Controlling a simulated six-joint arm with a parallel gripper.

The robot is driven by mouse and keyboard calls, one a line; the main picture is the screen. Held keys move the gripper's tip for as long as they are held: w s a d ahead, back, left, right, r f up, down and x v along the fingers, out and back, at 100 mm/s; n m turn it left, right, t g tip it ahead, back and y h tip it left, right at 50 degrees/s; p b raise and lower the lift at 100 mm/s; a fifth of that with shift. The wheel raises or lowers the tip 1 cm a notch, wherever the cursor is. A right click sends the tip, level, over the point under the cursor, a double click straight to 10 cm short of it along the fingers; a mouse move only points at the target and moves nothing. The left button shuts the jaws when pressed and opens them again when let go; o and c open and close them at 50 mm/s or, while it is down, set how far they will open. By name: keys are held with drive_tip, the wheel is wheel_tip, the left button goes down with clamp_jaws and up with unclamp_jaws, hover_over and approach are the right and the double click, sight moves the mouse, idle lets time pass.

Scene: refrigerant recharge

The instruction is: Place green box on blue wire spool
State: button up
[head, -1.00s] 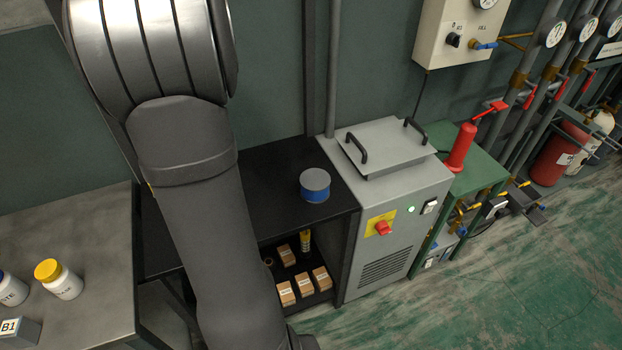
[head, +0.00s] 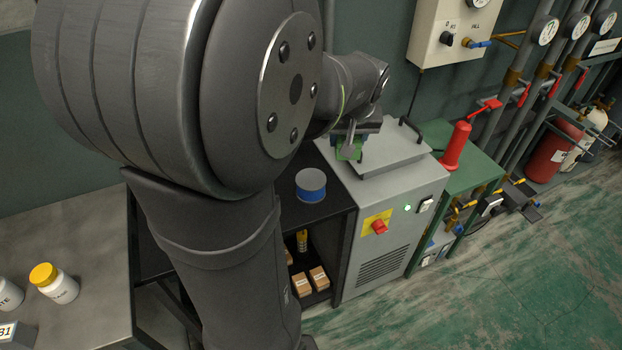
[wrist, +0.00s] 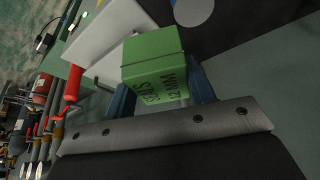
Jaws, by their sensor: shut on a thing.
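My gripper (head: 352,140) is shut on the green box (head: 349,151) and holds it up near the left end of the grey cabinet's top. In the wrist view the green box (wrist: 155,66) sits between the two blue fingers and shows printed lettering. The blue wire spool (head: 310,184), with a pale grey round top, stands upright on the black shelf unit, below and left of my gripper. Its round top (wrist: 193,10) also shows at the upper edge of the wrist view. The box and the spool are apart.
The grey cabinet (head: 395,215) with a handled lid stands right of the shelf unit (head: 330,222). A red cylinder (head: 456,146) stands on a green bench beyond it. Small cartons (head: 318,277) lie on the lower shelf. My arm hides the shelf's left part.

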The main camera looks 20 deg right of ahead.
drive_tip(key=shift+s+d+f, duration=0.2)
drive_tip(key=shift+s+d, duration=0.2)
drive_tip(key=shift+s, duration=0.3)
drive_tip(key=f, duration=0.5)
drive_tip(key=shift+w+a, duration=0.25)
drive_tip(key=shift+w, duration=0.15)
hover_over(311, 175)
drive_tip(key=s, duration=0.2)
drive_tip(key=f, duration=0.6)
drive_tip(key=shift+w+a+f, duration=0.15)
drive_tip(key=shift+a+f, duration=0.25)
drive_tip(key=shift+f, duration=1.95)
drive_tip(key=shift+f, duration=0.1)
drive_tip(key=o, duration=1)
drive_tip(key=shift+f, duration=0.1)
drive_tip(key=shift+c, duration=0.2)
drive_tip(key=v, duration=1.2)
drive_tip(key=shift+r, duration=0.2)
